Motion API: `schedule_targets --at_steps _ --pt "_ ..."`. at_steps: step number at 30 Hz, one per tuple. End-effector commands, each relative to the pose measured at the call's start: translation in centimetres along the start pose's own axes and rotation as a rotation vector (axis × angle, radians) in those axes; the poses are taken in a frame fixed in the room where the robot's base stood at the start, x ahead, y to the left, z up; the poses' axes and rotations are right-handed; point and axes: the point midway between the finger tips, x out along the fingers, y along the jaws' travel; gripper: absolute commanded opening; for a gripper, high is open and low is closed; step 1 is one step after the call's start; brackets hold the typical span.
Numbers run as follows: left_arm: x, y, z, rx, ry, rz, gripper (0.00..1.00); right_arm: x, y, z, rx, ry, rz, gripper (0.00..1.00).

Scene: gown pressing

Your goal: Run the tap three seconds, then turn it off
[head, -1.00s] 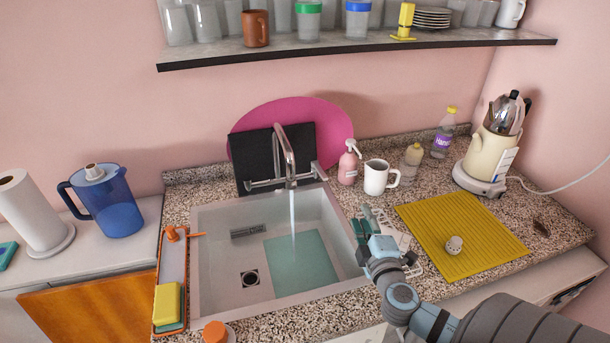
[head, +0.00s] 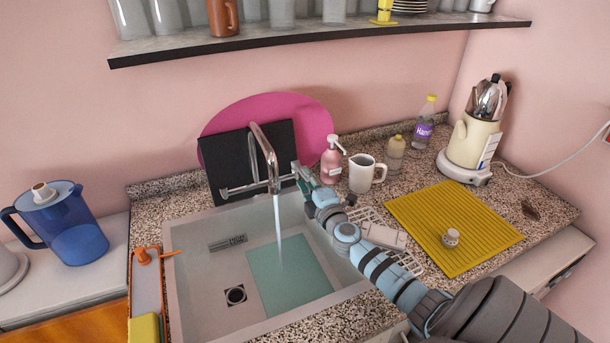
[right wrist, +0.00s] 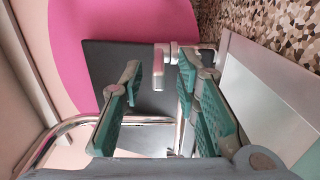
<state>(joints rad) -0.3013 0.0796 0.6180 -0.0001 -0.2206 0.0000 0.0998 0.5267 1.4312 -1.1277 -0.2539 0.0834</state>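The chrome tap (head: 265,150) stands behind the white sink (head: 190,270), and a stream of water (head: 278,215) runs from its spout into the basin. My right gripper (head: 301,175) is at the right end of the tap's crossbar and hides the handle there in the head view. In the right wrist view the gripper (right wrist: 160,76) is open, with green-padded fingers apart. A pale tap handle (right wrist: 162,82) shows in the gap between the fingertips; I cannot tell whether they touch it. My left gripper is not in view.
A black board (head: 220,170) and a pink round board (head: 318,122) lean behind the tap. A pink soap bottle (head: 331,165) and white mug (head: 361,175) stand close right of my gripper. A shelf (head: 330,36) hangs above.

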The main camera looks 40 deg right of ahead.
Motion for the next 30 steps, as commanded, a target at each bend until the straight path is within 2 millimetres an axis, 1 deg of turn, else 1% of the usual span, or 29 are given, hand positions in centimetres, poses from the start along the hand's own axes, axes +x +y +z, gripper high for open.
schedule_targets --at_steps 1,3,6,14,18,19,20,30 --pt "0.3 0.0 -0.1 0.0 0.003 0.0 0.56 0.8 -0.2 0.0 0.001 -0.001 0.001 0.29" --pt "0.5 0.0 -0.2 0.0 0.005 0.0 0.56 1.6 -0.1 0.1 0.001 -0.002 0.001 0.29" --pt "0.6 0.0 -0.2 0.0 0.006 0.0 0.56 2.2 -0.1 0.0 0.001 0.0 0.0 0.29" --pt "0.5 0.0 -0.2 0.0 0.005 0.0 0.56 2.3 -0.1 0.1 0.0 -0.002 0.0 0.29" --pt "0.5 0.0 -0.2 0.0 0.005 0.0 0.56 2.3 -0.1 0.1 0.0 -0.002 0.0 0.07" --pt "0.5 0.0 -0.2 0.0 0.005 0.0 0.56 2.3 -0.1 0.2 0.0 -0.002 0.0 0.02" --pt "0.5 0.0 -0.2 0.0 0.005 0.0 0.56 2.3 -0.1 0.2 0.0 -0.002 0.0 0.0" --pt "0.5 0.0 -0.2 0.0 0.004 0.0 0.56 2.3 -0.1 0.2 0.0 -0.005 -0.001 0.0"
